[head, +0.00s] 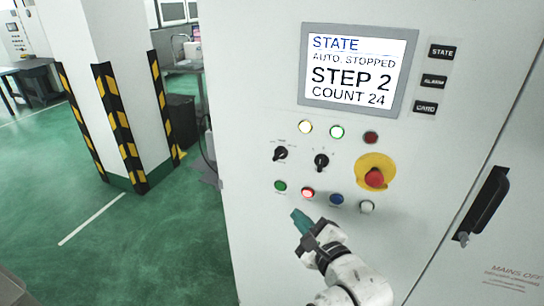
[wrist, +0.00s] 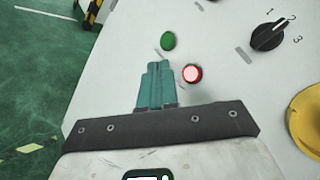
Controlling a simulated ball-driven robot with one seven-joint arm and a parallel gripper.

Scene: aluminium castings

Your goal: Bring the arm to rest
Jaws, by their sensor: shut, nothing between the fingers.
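My gripper (head: 298,216) is in front of the lower part of the light grey control cabinet (head: 250,120), just below the lit red button (head: 308,193). Its teal fingers are closed together and hold nothing. In the wrist view the gripper (wrist: 158,66) points at the panel between the green button (wrist: 168,41) and the lit red button (wrist: 192,73). I cannot tell whether the fingertips touch the panel. My white arm reaches in from the bottom right in the head view.
The screen (head: 352,70) reads "AUTO, STOPPED", "STEP 2", "COUNT 24". A red emergency knob (head: 374,178) on yellow and a black door handle (head: 485,205) stick out to the right. A striped pillar (head: 105,90) stands at left. Green floor (head: 180,240) left of the cabinet is clear.

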